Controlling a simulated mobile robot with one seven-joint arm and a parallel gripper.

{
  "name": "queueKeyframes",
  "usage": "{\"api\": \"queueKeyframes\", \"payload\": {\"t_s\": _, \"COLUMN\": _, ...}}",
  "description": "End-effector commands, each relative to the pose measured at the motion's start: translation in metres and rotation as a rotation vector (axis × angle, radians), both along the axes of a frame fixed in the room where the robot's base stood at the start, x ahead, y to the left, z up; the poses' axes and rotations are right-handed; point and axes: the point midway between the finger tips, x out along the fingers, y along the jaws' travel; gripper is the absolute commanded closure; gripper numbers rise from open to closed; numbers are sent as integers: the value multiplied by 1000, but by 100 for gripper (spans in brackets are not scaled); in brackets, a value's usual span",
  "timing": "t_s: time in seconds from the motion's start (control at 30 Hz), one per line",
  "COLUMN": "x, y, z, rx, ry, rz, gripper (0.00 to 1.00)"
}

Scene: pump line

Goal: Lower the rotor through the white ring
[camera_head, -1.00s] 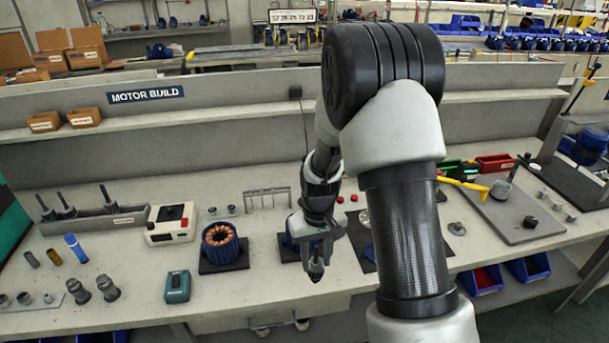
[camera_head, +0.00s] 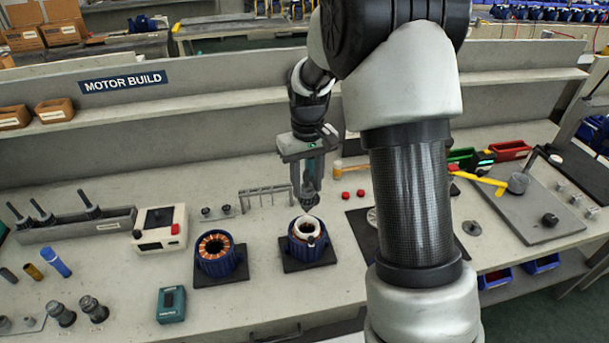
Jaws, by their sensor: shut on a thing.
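The white ring (camera_head: 304,226) sits in the top of a blue motor housing (camera_head: 305,250) on a dark square pad in the middle of the bench. My gripper (camera_head: 309,182) points down just above and behind the ring. It is shut on the rotor (camera_head: 310,201), a grey piece with a narrow lower end. The rotor hangs roughly upright, its lower tip close to the ring's opening. I cannot tell whether the tip has entered the ring. A small dark part shows at the ring's front edge.
Another blue housing with copper windings (camera_head: 215,256) stands to the left. A grey tray with several shafted parts (camera_head: 75,229) and a white tester (camera_head: 160,228) stand farther left. A yellow-handled tool (camera_head: 480,178) lies right of my arm.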

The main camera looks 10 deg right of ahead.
Motion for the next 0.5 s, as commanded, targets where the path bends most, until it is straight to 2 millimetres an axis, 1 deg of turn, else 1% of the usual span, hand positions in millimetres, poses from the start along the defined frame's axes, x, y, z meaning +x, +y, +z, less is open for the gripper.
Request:
{"api": "queueKeyframes", "payload": {"t_s": 0.17, "x": 0, "y": 0, "z": -10, "rx": 0, "ry": -2, "rz": 0, "gripper": 100}}
{"api": "queueKeyframes", "payload": {"t_s": 0.5, "x": 0, "y": 0, "z": -38, "rx": 0, "ry": -1, "rz": 0, "gripper": 100}}
